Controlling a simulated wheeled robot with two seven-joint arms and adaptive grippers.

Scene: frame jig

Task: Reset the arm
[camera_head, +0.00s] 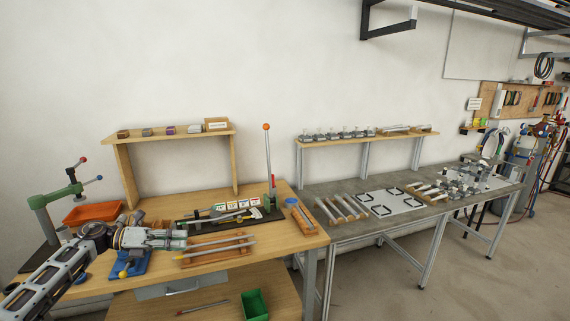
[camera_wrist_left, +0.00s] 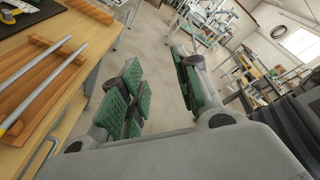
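My left arm (camera_head: 48,282) comes in from the lower left over the front left of the wooden workbench. Its gripper (camera_head: 180,239) points right, above the bench and close to the left end of a wooden rack (camera_head: 216,259) with metal rods. In the left wrist view the gripper (camera_wrist_left: 158,75) has its green-padded fingers apart, with only floor seen between them. The rack with rods (camera_wrist_left: 35,90) lies to the left of the fingers there. My right arm and gripper are not in view.
The workbench (camera_head: 308,243) holds a green press (camera_head: 72,189), an orange bin (camera_head: 92,212), a blue fixture (camera_head: 130,264) and an upright lever (camera_head: 268,160). A grey table (camera_head: 345,228) with rods and a white plate (camera_head: 391,201) stands right. Floor in front is clear.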

